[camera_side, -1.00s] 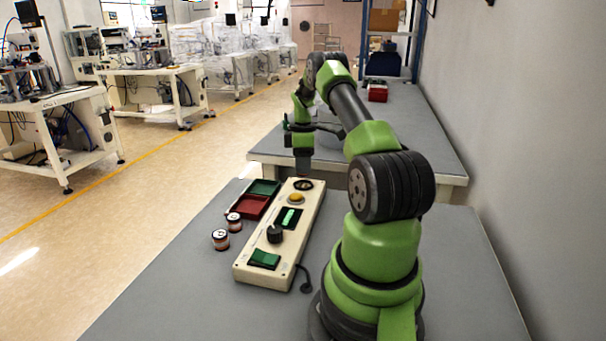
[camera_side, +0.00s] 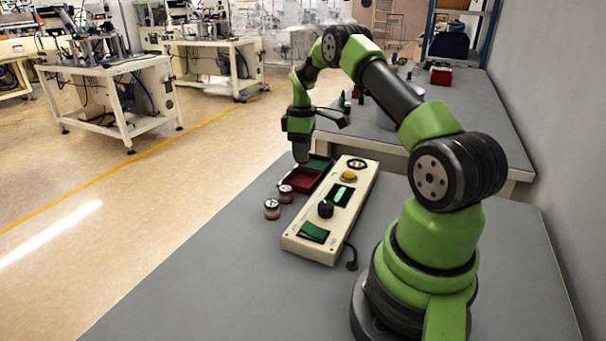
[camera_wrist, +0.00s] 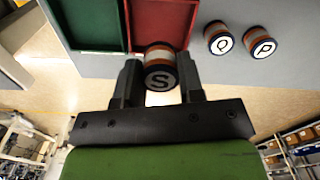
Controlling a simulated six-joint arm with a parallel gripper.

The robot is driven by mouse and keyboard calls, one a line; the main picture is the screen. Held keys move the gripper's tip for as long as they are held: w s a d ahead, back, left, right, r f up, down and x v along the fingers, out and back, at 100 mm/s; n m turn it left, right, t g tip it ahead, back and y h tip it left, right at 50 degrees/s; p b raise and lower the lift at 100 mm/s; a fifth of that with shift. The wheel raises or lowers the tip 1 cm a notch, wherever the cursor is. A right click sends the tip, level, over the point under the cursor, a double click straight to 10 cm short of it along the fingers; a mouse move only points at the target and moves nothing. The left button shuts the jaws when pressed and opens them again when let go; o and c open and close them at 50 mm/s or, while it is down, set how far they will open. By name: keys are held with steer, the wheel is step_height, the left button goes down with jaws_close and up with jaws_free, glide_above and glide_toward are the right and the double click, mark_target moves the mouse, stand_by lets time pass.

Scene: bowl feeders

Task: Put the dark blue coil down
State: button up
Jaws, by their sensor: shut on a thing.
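My gripper (camera_side: 301,157) points down near the left edge of the red and green trays in the side view. In the wrist view, my gripper (camera_wrist: 160,85) is shut on a coil (camera_wrist: 160,70) with a dark end marked S and white and copper bands; its exact hue is hard to tell. The held coil overlaps the near edge of the red tray (camera_wrist: 135,30), and its height above it is unclear. The green tray (camera_wrist: 75,15) lies beside the red one. In the side view the held coil is too small to make out.
Two coils, one marked Q (camera_wrist: 218,38) and one marked P (camera_wrist: 261,43), stand on the grey table (camera_side: 225,250) beside the red tray. A cream control panel (camera_side: 300,245) with a knob and buttons lies to the right. The table's front-left area is clear.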

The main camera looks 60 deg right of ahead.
mark_target(303, 182)
steer(key=shift+f, duration=3.15)
steer(key=shift+f, duration=0.15)
steer(key=o, duration=0.7)
